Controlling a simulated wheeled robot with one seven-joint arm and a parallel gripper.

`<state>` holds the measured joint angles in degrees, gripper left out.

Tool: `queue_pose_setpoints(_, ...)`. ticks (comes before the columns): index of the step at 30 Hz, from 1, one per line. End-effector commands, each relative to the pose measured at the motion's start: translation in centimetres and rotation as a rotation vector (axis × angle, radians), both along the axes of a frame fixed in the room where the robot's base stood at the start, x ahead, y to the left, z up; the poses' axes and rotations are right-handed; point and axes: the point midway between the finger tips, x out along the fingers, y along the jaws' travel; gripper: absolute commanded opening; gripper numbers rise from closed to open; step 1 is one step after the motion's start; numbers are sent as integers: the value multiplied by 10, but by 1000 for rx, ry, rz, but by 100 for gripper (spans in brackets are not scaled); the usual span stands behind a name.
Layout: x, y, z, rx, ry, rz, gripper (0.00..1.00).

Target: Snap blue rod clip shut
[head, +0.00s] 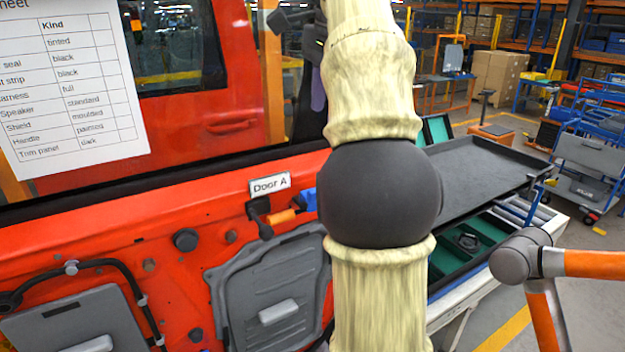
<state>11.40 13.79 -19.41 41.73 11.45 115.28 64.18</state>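A small blue part (308,199), which may be the blue rod clip, sits near the upper right of the red door panel (180,205). My arm partly covers it, and I cannot tell whether it is open or shut. Just left of it are an orange piece (281,217) and a black lever-like part (260,218), below the "Door A" label (270,185). My arm's cream links and black joint run down the middle of the view, in front of the door's right end. My gripper is not in view.
A printed sheet (70,85) hangs upper left. A dark tray (485,175) stands right, above green-lined compartments (462,235).

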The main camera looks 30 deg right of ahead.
Motion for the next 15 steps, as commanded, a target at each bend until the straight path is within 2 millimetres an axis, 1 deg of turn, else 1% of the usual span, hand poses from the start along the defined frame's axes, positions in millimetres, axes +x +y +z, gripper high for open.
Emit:
queue_pose_setpoints(5, 0, 0, -1, 0, 0, 1, 36)
queue_pose_setpoints(8, 1, 0, -6, 0, 0, 1, 36)
queue_pose_setpoints(15, 5, 0, -28, 0, 0, 2, 36)
